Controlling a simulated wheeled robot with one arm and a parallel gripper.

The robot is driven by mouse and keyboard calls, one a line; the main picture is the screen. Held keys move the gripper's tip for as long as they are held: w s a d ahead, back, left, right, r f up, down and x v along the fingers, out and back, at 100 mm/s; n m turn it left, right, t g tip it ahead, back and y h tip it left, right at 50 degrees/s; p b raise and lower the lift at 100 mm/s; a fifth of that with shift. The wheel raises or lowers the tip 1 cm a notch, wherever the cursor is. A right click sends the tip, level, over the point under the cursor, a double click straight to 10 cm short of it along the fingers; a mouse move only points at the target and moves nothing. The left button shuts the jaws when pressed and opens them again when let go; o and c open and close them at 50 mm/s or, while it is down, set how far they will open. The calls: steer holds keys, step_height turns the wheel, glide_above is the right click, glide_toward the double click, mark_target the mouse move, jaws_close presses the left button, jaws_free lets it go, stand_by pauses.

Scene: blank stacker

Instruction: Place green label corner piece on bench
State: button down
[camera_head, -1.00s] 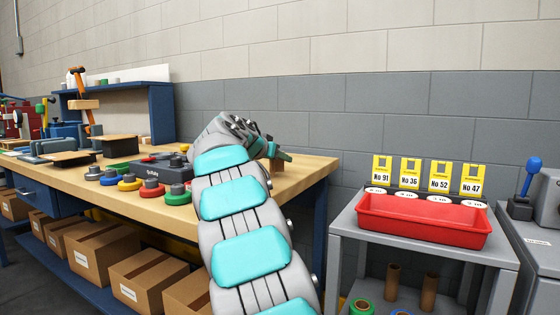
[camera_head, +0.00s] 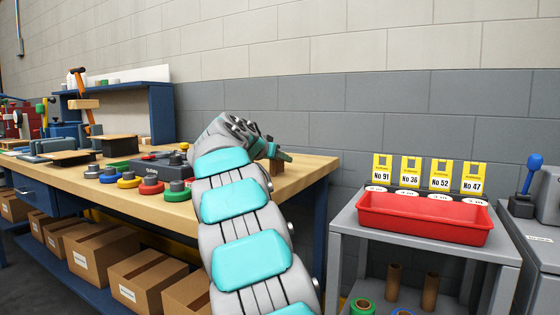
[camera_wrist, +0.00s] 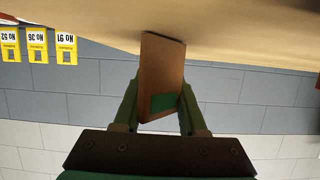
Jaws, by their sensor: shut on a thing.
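In the wrist view my gripper (camera_wrist: 160,108) is shut on the corner piece (camera_wrist: 163,62), a brown wooden block with a green label (camera_wrist: 163,103) near the fingers. The block's far end is at the bench surface (camera_wrist: 235,30); I cannot tell if it touches. In the head view my gripper (camera_head: 277,157) is over the right end of the wooden bench (camera_head: 310,172). A small part of the brown block shows just below the fingers there; my arm hides the rest.
Round knobs in green, yellow, red and blue (camera_head: 128,181) sit on the bench left of my arm. A red tray (camera_head: 420,222) stands on a grey cart to the right, below yellow number cards (camera_head: 411,172). The bench's right corner is clear.

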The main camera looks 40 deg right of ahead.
mark_target(277, 165)
steer(key=c, duration=0.9)
jaws_free()
step_height(277, 165, down, 2)
steer(key=shift+d+f, duration=0.1)
steer(key=o, duration=0.4)
steer(key=shift+f+g, duration=0.3)
steer(key=shift+o, duration=0.2)
steer(key=shift+f, duration=0.2)
steer(key=shift+d, duration=0.1)
steer(key=shift+r, duration=0.1)
steer(key=shift+r+p, duration=0.55)
steer(key=shift+p, duration=0.45)
steer(key=v, duration=0.4)
steer(key=r+b+v, duration=0.1)
steer(key=v, duration=0.8)
steer(key=shift+d+r, duration=0.15)
steer(key=shift+d, duration=0.15)
